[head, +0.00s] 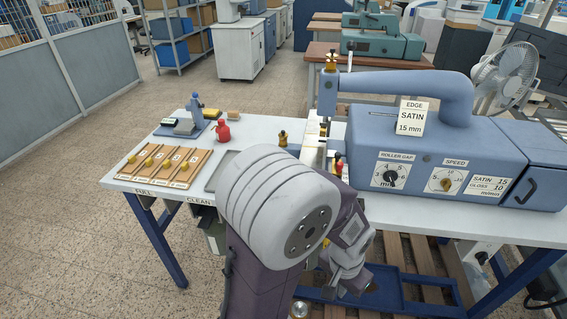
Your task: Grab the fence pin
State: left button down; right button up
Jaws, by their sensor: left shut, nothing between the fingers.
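My left arm stands in the middle foreground, its grey rounded elbow in front of the bench. Its wrist bends down to my left gripper (345,283), which is low in front of the bench's front edge, shut and empty. A small brass-coloured knobbed piece (283,138) stands on the bench just beyond the elbow. A red-topped piece with a yellow part (338,163) shows at the machine's left side, partly hidden by my arm. I cannot tell which of these is the fence pin. My gripper touches neither. My right gripper is not in view.
The blue machine (440,140) with dials fills the bench's right side. On the left are a wooden board with yellow knobs (167,165), a red bottle (222,131) and a blue stand (196,112). A slatted lower shelf (420,255) lies under the bench.

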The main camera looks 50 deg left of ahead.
aim_at(339, 165)
jog(key=u, duration=1.25)
jog(key=j+z, duration=0.1)
jog(key=i+j, duration=0.05)
jog(key=j, duration=0.05)
